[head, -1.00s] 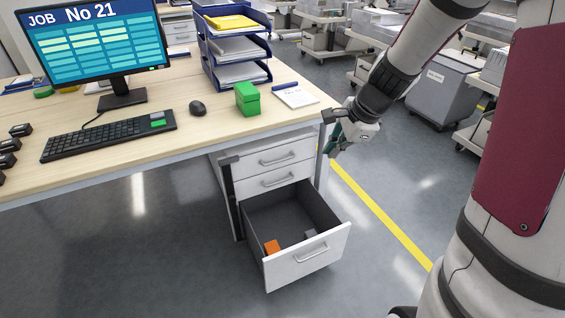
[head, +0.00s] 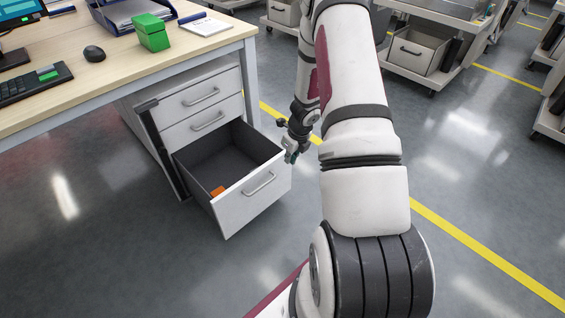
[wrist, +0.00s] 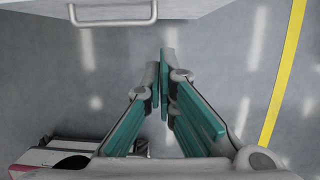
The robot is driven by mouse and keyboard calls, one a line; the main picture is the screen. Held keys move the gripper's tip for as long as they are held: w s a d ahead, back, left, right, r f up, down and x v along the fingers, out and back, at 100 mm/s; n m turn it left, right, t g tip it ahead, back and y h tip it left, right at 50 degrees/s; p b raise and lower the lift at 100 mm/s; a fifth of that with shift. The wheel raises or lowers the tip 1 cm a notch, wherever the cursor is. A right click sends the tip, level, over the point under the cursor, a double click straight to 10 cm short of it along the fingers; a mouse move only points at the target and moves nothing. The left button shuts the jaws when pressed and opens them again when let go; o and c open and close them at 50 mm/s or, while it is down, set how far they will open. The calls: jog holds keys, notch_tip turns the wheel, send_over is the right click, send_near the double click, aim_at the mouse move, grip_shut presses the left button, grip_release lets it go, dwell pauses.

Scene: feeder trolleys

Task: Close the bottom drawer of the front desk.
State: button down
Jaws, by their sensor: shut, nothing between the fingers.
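The bottom drawer (head: 232,207) of the desk's white drawer unit is pulled far out. An orange block (head: 217,191) lies inside it near the front. The two drawers above, the middle drawer (head: 204,127) and the top drawer (head: 200,94), are shut. My gripper (head: 291,156) is just right of the open drawer's front corner, apart from the handle. In the wrist view my gripper (wrist: 164,75) has its green-padded fingers together with nothing between them. The drawer's white front and its handle (wrist: 113,18) show at the top of that view, ahead of the fingertips.
The desk (head: 130,75) stands at left with a green box (head: 152,36), a mouse (head: 94,53) and a keyboard (head: 35,82) on it. Grey floor is clear in front of the drawer. A yellow line (head: 480,255) crosses the floor at right. Trolleys (head: 425,50) stand behind.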

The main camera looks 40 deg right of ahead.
jog(key=w+f+b, duration=0.3)
jog(key=w+f, duration=0.3)
jog(key=f, duration=0.2)
jog(key=shift+f+b, duration=0.2)
jog(key=shift+b, duration=0.15)
jog(key=shift+w+a, duration=0.15)
